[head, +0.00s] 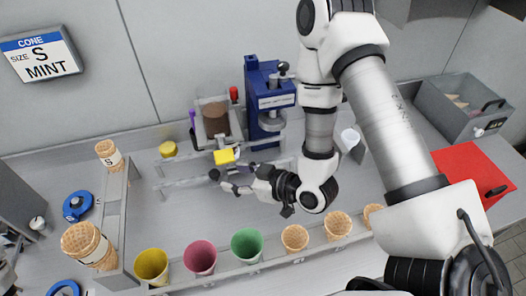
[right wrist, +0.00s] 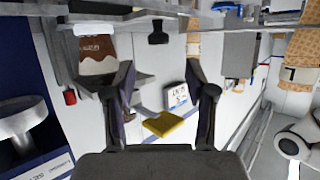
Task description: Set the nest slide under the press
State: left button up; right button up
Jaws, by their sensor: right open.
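The blue press (head: 268,95) stands at the back, left of my right arm, with a round silver plate at its front. It also shows at the left edge of the right wrist view (right wrist: 20,115). A yellow block (head: 225,156), seemingly the nest slide's tab, sits by the pale rails (head: 178,182) left of the press. The slide's body is hard to make out. My right gripper (head: 222,181) is open and empty, just in front of the block. In the right wrist view, the yellow block (right wrist: 170,124) shows between the open fingers (right wrist: 160,85). My left gripper is not clearly visible.
A brown-filled container (head: 215,118) stands behind the yellow block. Yellow, pink and green cups and several cones (head: 295,238) line the front rack. A red panel (head: 475,172) and grey bin (head: 465,105) are at right. The counter centre-left is clear.

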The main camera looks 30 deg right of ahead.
aim_at(215, 173)
jog(key=shift+w+a+f+b, duration=0.3)
jog(key=shift+w+f+b, duration=0.5)
jog(key=shift+b, duration=0.2)
jog(key=x, duration=0.1)
jog(key=p+x, duration=0.1)
jog(key=x, duration=0.1)
jog(key=p+x, duration=0.1)
jog(key=x, duration=0.1)
jog(key=shift+w+r, duration=0.2)
jog(key=shift+r, duration=0.15)
jog(key=shift+f, duration=0.1)
jog(key=shift+s+a, duration=0.1)
jog(key=shift+c, duration=0.4)
jog(key=shift+a, duration=0.1)
jog(key=c, duration=0.5)
grip_shut()
pick_arm(q)
jog(key=shift+w+d+f, duration=0.1)
jog(key=shift+f, duration=0.15)
